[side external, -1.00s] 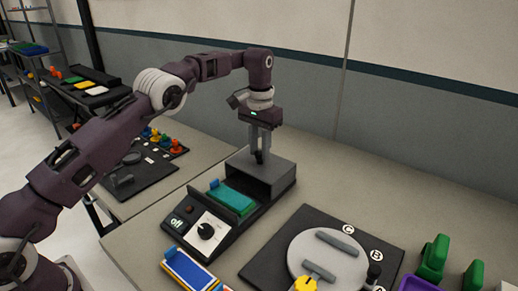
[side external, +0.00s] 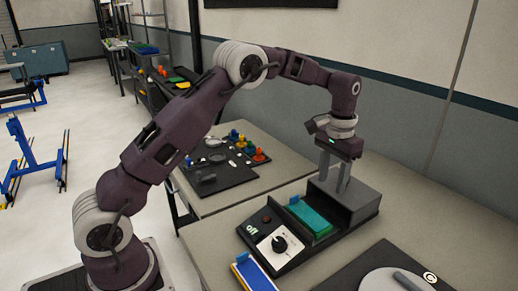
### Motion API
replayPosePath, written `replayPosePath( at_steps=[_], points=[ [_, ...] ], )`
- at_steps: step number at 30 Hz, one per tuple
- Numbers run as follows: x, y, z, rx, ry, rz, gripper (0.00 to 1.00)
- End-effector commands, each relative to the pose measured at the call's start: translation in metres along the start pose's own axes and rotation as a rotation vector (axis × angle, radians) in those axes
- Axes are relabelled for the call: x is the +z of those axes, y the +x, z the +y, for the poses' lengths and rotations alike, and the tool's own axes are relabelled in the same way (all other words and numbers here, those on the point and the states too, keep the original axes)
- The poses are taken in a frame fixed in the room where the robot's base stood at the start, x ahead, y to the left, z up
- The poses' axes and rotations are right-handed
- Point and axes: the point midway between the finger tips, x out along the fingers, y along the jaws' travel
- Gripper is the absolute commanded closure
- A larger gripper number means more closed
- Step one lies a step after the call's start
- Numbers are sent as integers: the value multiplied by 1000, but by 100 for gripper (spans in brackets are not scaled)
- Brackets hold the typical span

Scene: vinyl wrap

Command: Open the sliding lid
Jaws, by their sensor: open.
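A black device (side external: 290,262) stands on the table with an "off" label, a knob (side external: 279,243) on a white plate and a grey box (side external: 360,199) at its far end. A teal-green panel (side external: 309,217) with a small blue tab (side external: 294,200) at its left end lies on the device, beside the grey box. I cannot tell for sure which part is the sliding lid. My gripper (side external: 333,185) is open and empty, pointing down at the grey box, with its fingertips near the box's upper left edge. Whether they touch it is unclear.
A blue panel with a white and yellow edge (side external: 254,275) lies in front of the device. A black board with a round grey plate (side external: 392,280) is cut off at lower right. A second table behind holds a dark board with coloured knobs (side external: 227,160).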

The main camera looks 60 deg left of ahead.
Motion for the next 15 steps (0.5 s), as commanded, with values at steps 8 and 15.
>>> replayPosePath(
  at_steps=[8,15],
  points=[
    [68,-1,0,1,1,1,53],
    [74,-56,1,-1,2,8,53]
  ],
)
